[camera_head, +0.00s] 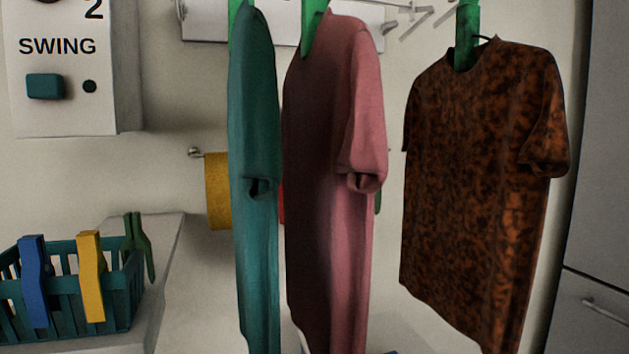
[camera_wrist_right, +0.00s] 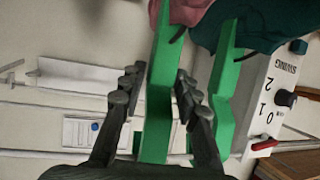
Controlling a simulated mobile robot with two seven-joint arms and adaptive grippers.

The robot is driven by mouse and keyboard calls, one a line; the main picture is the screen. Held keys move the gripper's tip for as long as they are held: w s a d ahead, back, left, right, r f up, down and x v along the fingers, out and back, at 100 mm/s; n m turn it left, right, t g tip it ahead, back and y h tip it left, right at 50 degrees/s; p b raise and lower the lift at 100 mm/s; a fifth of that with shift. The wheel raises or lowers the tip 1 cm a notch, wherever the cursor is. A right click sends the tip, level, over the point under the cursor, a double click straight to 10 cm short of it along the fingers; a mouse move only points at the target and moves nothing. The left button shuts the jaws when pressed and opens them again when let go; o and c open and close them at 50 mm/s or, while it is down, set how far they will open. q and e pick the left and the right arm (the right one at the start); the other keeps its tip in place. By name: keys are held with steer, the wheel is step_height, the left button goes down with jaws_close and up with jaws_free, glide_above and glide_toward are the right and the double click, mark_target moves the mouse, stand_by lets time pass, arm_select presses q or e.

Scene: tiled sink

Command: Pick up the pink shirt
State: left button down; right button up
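The pink shirt (camera_head: 338,170) hangs in the middle of the head view, with a green clip (camera_head: 314,25) at its top. A teal shirt overlaps its left edge. In the right wrist view, a bit of the pink shirt (camera_wrist_right: 188,10) shows at the top edge, beside a green clip (camera_wrist_right: 158,95). My right gripper (camera_wrist_right: 160,74) has one dark finger on each side of this clip. The gaps look very small, and I cannot tell whether the fingers press on it. My right gripper is outside the head view. My left gripper is not in view.
A teal shirt (camera_head: 255,170) hangs close on the left, a brown patterned shirt (camera_head: 485,180) on the right. A teal basket (camera_head: 120,290) with pegs stands at lower left. A white SWING control box (camera_head: 75,110) is on the wall. Another green clip (camera_wrist_right: 225,90) is beside my right finger.

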jaws_close()
steer(key=shift+r, duration=0.1)
stand_by(0.5)
